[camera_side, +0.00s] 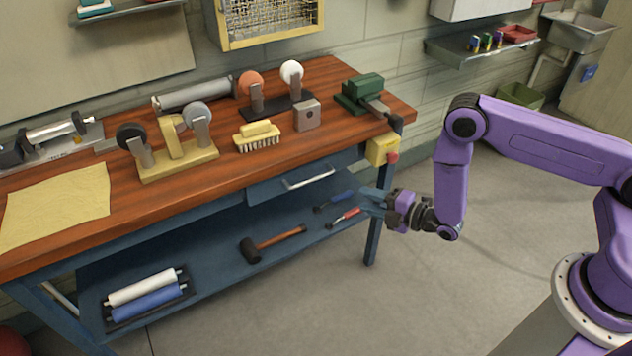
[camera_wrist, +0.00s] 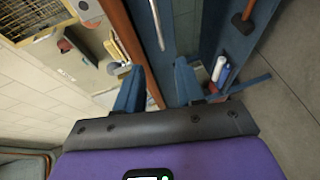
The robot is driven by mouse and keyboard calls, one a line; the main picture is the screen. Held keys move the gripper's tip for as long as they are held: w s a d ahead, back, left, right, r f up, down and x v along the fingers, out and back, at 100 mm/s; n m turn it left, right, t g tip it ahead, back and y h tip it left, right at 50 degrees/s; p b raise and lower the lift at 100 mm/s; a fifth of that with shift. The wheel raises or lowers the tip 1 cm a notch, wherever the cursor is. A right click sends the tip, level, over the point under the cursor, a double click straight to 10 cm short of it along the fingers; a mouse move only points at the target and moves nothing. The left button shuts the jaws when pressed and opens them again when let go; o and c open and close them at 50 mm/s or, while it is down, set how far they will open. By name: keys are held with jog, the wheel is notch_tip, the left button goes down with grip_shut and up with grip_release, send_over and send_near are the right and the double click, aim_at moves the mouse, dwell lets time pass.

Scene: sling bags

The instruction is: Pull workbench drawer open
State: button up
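The workbench drawer (camera_side: 270,188) is a blue front under the wooden top, with a silver bar handle (camera_side: 308,178). It looks shut, flush with the bench front. My gripper (camera_side: 368,198) is at the bench's right front, right of and a little below the handle, apart from it. In the wrist view the two blue fingers of my gripper (camera_wrist: 157,85) stand wide apart with nothing between them.
The wooden benchtop (camera_side: 225,185) carries several tools and a green vise (camera_side: 362,92). A yellow switch box (camera_side: 380,149) sits at the right front corner, above my gripper. The lower shelf holds a mallet (camera_side: 272,243) and screwdrivers. The floor (camera_side: 440,300) in front is clear.

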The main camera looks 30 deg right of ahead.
jog(key=x, duration=1.7)
jog(key=shift+w+d, duration=0.1)
grip_shut()
